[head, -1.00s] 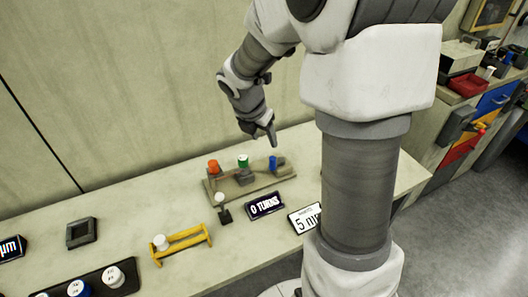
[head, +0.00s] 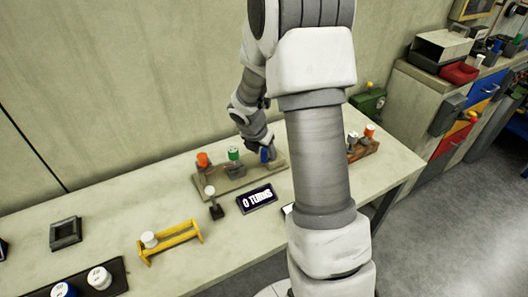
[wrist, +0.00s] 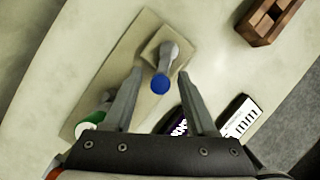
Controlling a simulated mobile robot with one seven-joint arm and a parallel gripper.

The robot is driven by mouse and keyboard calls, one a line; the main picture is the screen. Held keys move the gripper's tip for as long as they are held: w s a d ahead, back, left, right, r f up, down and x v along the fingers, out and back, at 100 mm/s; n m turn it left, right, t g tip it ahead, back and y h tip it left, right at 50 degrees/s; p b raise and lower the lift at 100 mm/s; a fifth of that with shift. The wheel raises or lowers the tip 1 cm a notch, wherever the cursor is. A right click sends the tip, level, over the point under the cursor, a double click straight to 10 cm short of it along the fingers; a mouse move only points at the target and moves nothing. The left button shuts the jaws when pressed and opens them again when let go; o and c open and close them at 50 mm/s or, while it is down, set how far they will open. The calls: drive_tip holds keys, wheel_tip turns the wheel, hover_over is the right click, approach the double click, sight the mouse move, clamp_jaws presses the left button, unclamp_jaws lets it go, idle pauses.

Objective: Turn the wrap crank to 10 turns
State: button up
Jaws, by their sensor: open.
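A beige board (head: 240,182) on the bench carries an orange-topped post (head: 203,160), a green-and-white spool (head: 233,154) and a blue-tipped grey crank (head: 264,156). In the wrist view the crank's blue knob (wrist: 160,85) sits between the fingers of my gripper (wrist: 160,73), with a gap on each side. My gripper is open and points down over the crank; in the head view its fingers are hard to make out. A dark display (head: 257,199) in front of the board reads "0 TURNS".
A yellow rack (head: 172,242) with a white spool is front left. A reddish-brown block (wrist: 268,20) lies right of the board. A white card (wrist: 240,118) is partly seen.

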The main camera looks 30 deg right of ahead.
clamp_jaws()
